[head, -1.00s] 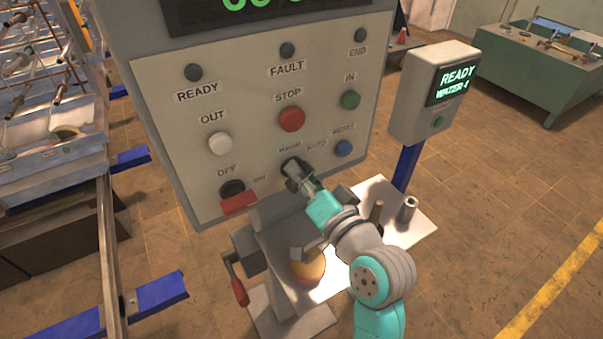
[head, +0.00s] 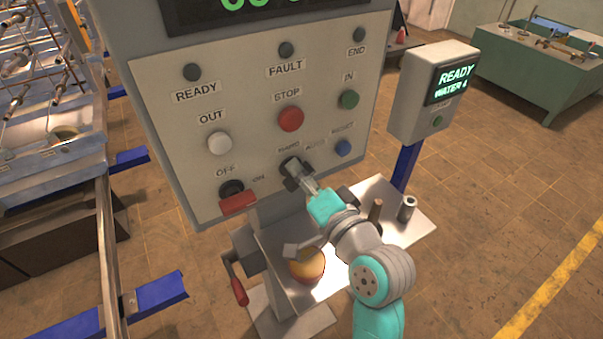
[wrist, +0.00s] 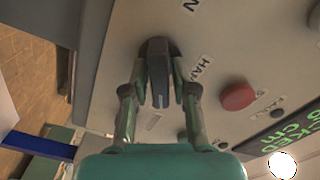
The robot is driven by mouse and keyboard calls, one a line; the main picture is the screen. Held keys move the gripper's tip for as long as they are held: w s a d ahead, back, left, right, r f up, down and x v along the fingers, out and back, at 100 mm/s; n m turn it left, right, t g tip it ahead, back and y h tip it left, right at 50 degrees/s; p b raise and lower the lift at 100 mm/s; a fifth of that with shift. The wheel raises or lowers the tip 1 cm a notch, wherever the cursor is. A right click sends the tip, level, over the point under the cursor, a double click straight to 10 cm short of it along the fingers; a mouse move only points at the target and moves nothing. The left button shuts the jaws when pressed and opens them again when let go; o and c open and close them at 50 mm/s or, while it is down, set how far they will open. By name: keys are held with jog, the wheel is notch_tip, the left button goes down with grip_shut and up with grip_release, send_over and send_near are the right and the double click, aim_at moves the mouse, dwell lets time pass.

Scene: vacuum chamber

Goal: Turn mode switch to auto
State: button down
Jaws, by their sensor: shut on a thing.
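The mode switch (wrist: 158,70) is a dark knob on the panel between the HAND and AUTO labels. In the head view the mode switch (head: 292,168) is partly covered by my gripper (head: 304,182). In the wrist view my gripper (wrist: 157,96) has one finger on each side of the knob and is shut on it. The HAND label (wrist: 201,69) is beside the knob there. The AUTO label (head: 315,146) is to the right of HAND in the head view. I cannot read the knob's pointing direction clearly.
The red STOP button (head: 290,119) is above the switch, and the blue RESET button (head: 343,148) is to its right. A red-handled OFF/ON switch (head: 237,201) is to the left. A metal shelf (head: 345,262) with a round orange-yellow thing (head: 307,266) is below.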

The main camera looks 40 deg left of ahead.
jog(key=c, duration=1.1)
grip_release()
jog(key=shift+d, duration=0.1)
jog(key=v, duration=1.2)
jog(key=shift+f, duration=0.1)
